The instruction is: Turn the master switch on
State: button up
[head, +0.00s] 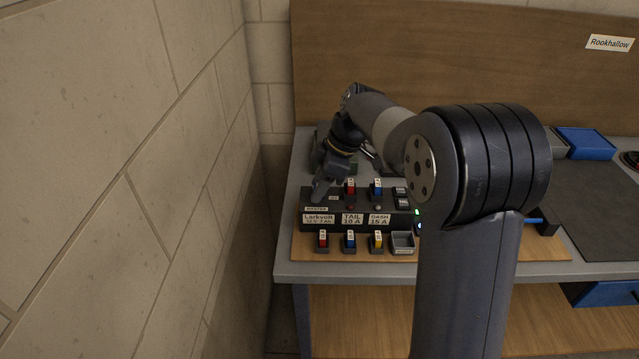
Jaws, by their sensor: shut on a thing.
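A dark fuse panel (362,202) stands on the bench, with a small MASTER label (316,209) at its left end. My gripper (319,188) points down at that end, just behind the label. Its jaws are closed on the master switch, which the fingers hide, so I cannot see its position. A green and a blue light glow at the panel's right end, partly beside my arm.
A red fuse (350,187) and a blue fuse (377,188) stand up on the panel. More coloured fuses and a small grey tray (403,242) lie in front. A stone wall (200,200) is close on the left. My arm hides the bench's middle; a blue bin (585,143) stands at right.

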dwell(0.3)
jog(key=o, duration=1)
jog(key=shift+r, duration=0.1)
jog(key=v, duration=1)
jog(key=shift+d+r, duration=0.15)
jog(key=shift+r, duration=0.15)
jog(key=x, duration=1.1)
